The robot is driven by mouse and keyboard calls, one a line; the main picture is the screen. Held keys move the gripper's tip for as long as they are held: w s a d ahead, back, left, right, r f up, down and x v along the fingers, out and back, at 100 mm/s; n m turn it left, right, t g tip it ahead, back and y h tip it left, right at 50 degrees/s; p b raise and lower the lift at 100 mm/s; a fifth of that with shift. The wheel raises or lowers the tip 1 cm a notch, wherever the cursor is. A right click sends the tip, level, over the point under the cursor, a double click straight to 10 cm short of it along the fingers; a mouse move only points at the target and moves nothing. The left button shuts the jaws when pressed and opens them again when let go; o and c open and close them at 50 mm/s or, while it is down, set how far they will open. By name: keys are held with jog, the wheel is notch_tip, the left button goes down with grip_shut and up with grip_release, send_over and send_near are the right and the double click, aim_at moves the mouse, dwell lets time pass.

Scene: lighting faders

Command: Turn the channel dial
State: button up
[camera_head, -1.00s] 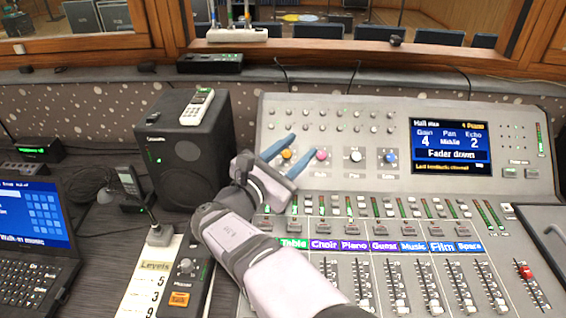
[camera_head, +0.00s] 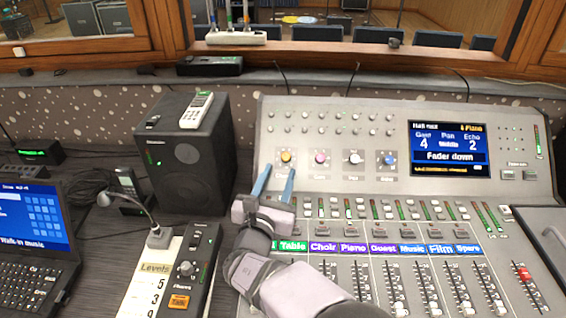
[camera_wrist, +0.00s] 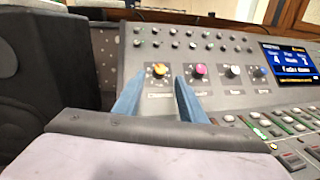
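The channel dial appears to be the orange-yellow knob (camera_head: 286,156) at the left end of a row of dials on the mixing desk's upright panel. It also shows in the wrist view (camera_wrist: 160,70), with a small blurred label below it. My gripper (camera_head: 279,172) is open and empty, its two blue fingers pointing up the panel, just below the dial in the head view. In the wrist view, the dial appears between the fingertips (camera_wrist: 159,78); I cannot tell whether they touch the panel. The screen (camera_head: 450,148) reads "Gain 4, Pan Middle, Echo 2", "6 Piano" and "Fader down".
Pink (camera_head: 320,158), white (camera_head: 354,157) and blue (camera_head: 388,159) knobs sit right of the dial. Coloured channel labels and several faders lie below. A black speaker (camera_head: 185,150) stands close on the left, with a talkback box (camera_head: 190,268) and gooseneck microphone nearer the front.

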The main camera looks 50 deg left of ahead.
aim_at(285, 158)
jog(key=shift+p+x, duration=0.5)
jog(key=shift+x, duration=2.1)
grip_shut()
